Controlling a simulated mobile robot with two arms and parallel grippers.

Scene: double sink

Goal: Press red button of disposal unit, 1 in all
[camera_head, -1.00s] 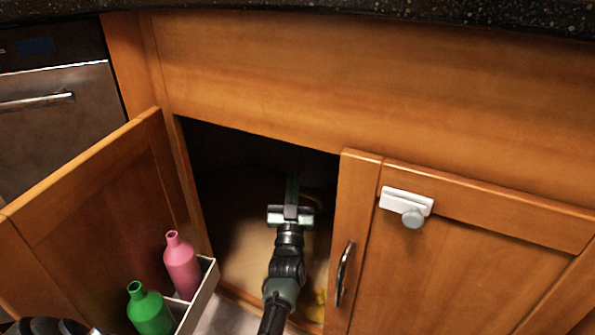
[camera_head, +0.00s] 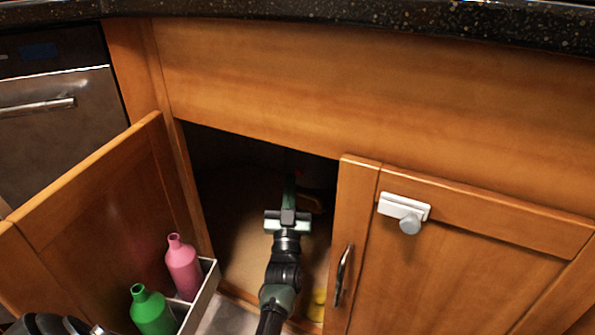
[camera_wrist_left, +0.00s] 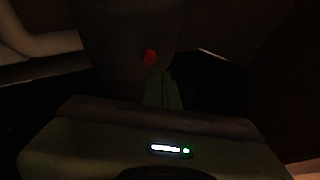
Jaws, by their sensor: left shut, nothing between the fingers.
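The disposal unit (camera_wrist_left: 115,45) is a dark body under the sink, seen dimly in the left wrist view. Its round red button (camera_wrist_left: 149,57) is on the side facing me. In the head view the button is a faint red spot (camera_head: 298,174) in the dark cabinet. My left gripper (camera_head: 290,185) reaches through the open cabinet doorway. It is shut and empty, and its fingertips (camera_wrist_left: 160,75) appear just below the button in the wrist view. I cannot tell whether they touch it. My right gripper is not in view.
The left cabinet door (camera_head: 100,200) stands open, with a rack (camera_head: 205,290) holding a pink bottle (camera_head: 183,268) and a green bottle (camera_head: 152,312). The right door (camera_head: 450,260) is closed. A yellow object (camera_head: 318,305) lies on the cabinet floor, right of my arm.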

